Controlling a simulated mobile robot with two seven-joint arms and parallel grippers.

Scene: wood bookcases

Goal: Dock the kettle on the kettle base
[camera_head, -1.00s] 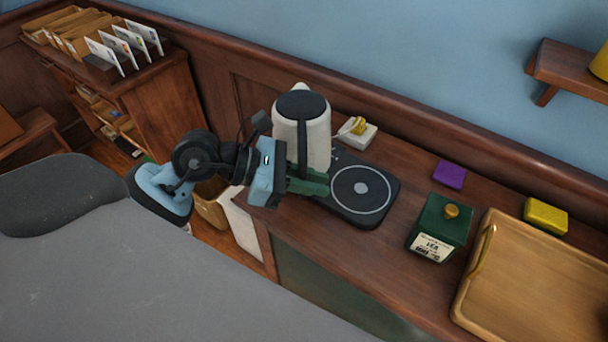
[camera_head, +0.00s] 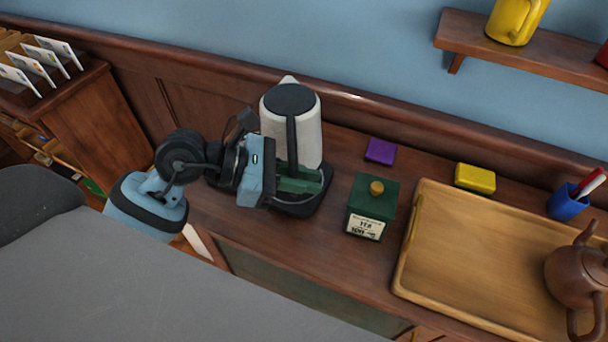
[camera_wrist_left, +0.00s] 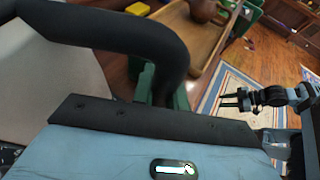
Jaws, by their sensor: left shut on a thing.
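The kettle (camera_head: 308,135), white with a black lid and black handle, stands upright in the head view. My left gripper (camera_head: 300,179), with green fingers, is shut on its handle, low down. The black handle (camera_wrist_left: 150,38) and pale body (camera_wrist_left: 45,80) fill the upper left of the left wrist view. The dark kettle base (camera_head: 300,209) lies under the kettle and gripper; its round plate is hidden. I cannot tell whether the kettle touches it. My right gripper (camera_wrist_left: 232,99) shows small in the left wrist view, its fingers apart and empty, away from the kettle.
A green tea tin (camera_head: 372,207) stands right of the base. A purple block (camera_head: 380,150) and a yellow block (camera_head: 475,178) lie behind. A wooden tray (camera_head: 440,285) with a brown teapot (camera_head: 580,275) is further right. The counter's front-left (camera_head: 250,240) is clear.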

